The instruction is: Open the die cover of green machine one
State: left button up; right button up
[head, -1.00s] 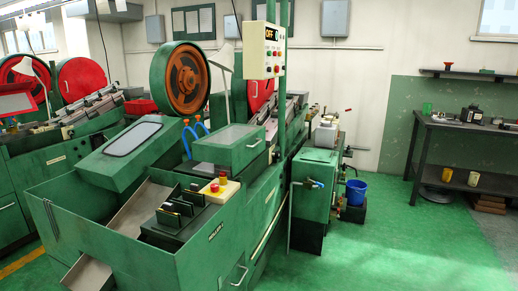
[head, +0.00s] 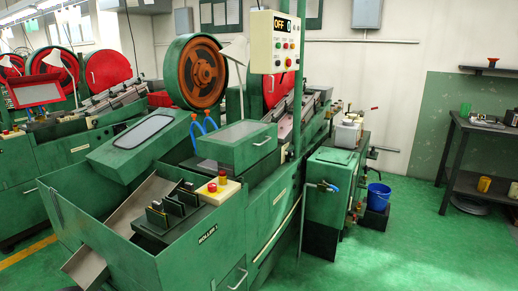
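A green machine (head: 150,245) fills the middle of the head view, with a label on its front that seems to read "ROLLER 1". A green box-shaped cover with a clear top (head: 236,142) sits on it and looks closed, with a light handle (head: 262,142) on its right side. A second sloping green cover with a long window (head: 143,132) lies to its left. A large orange-and-green flywheel (head: 200,74) stands behind them. Neither of my grippers is in view.
A control box reading "OFF" (head: 275,42) hangs on a green post. A red-and-yellow button box (head: 218,190) sits on the machine. A green tank (head: 331,180), blue bucket (head: 377,196) and dark table (head: 480,130) stand right. Green floor at front right is clear.

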aim_at(251, 141)
jog(key=i+l+u, duration=0.15)
jog(key=u, duration=0.45)
jog(key=i+l+u, duration=0.3)
jog(key=l+u, duration=0.15)
jog(key=l, duration=0.2)
jog(key=i+l+u, duration=0.1)
jog(key=l, duration=0.25)
jog(key=i+l, duration=0.15)
jog(key=l, duration=0.25)
jog(key=i+l+u, duration=0.15)
jog(key=l, duration=0.6)
jog(key=i+l, duration=0.1)
jog(key=l, duration=0.3)
jog(key=i+l, duration=0.1)
jog(key=l, duration=0.25)
jog(key=i+l, duration=0.1)
jog(key=l, duration=0.3)
jog(key=i+l+u, duration=0.1)
jog(key=l, duration=0.25)
